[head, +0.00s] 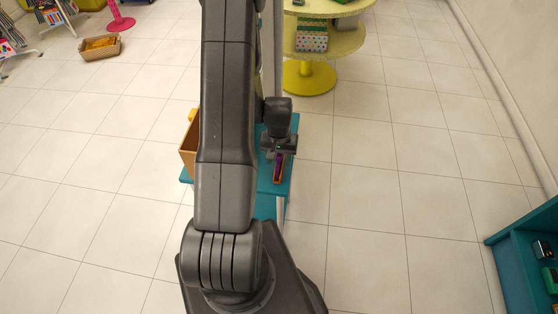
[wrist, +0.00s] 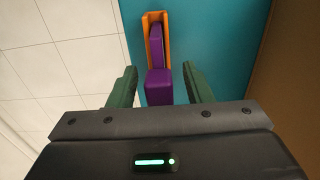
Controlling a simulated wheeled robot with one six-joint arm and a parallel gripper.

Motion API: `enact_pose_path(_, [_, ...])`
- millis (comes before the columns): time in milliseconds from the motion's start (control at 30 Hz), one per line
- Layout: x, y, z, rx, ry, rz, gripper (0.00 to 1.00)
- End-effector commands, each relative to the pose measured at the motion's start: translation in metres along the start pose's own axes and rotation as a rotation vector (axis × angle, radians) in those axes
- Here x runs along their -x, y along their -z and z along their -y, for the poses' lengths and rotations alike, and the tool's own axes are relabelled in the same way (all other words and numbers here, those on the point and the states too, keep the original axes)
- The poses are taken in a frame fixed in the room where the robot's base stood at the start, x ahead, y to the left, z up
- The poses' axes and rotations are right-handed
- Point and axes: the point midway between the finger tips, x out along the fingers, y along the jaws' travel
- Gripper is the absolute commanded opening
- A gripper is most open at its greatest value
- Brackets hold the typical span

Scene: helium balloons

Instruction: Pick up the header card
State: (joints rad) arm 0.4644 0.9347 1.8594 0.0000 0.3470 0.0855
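I cannot make out a clear header card in either view. An orange and purple object (wrist: 158,45), long and narrow and a little like a stapler, lies on the teal tabletop (wrist: 213,35). It also shows in the head view (head: 279,170). My gripper (wrist: 160,83) is open above the tabletop, with its two green fingers apart. The purple near end of the object appears between the fingers in the wrist view, and neither finger seems to touch it. My arm hides much of the tabletop in the head view.
A brown cardboard box (head: 187,150) stands on the table's left side; a brown surface, probably its wall, fills the wrist view's right side (wrist: 290,75). A yellow round stand (head: 310,77) is behind. A teal shelf (head: 510,262) is at right. Tiled floor between is clear.

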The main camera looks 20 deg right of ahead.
Motion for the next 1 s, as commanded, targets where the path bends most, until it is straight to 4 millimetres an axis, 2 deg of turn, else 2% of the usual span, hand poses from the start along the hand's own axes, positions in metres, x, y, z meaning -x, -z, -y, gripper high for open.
enact_pose_path(33, [0.000, 0.000, 0.000, 0.000, 0.000, 0.000, 0.38])
enact_pose_path(200, [0.000, 0.000, 0.000, 0.000, 0.000, 0.000, 0.04])
enact_pose_path(233, [0.000, 0.000, 0.000, 0.000, 0.000, 0.000, 0.00])
enact_pose_path(667, [0.005, 0.000, 0.000, 0.000, 0.000, -0.001, 0.00])
enact_pose_path(1000, [0.036, 0.001, 0.000, 0.000, 0.000, -0.004, 0.00])
